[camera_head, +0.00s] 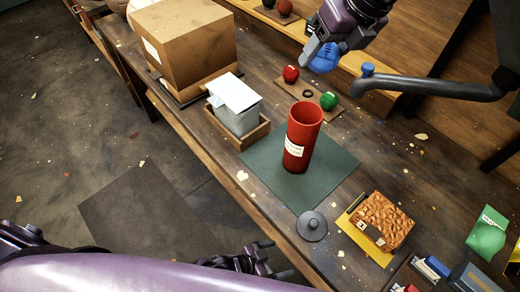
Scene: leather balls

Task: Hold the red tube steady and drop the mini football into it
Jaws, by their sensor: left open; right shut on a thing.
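The red tube (302,137) stands upright on a dark green mat (335,165), its open top facing up and a pale label on its side. My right gripper (321,57) is at the top of the view, behind the tube and above the bench, shut on a rounded blue ball (326,60). The fingers partly hide this ball, and I cannot tell whether it is the mini football. My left gripper (268,260) is open and empty at the bottom, in front of the bench edge and apart from the tube.
Red (291,73) and green (328,100) balls sit on a wooden holder behind the tube. A wooden tray with a grey box (238,110), a big carton (185,45), a dark round lid (312,226) and a brown leather piece (383,220) surround the mat.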

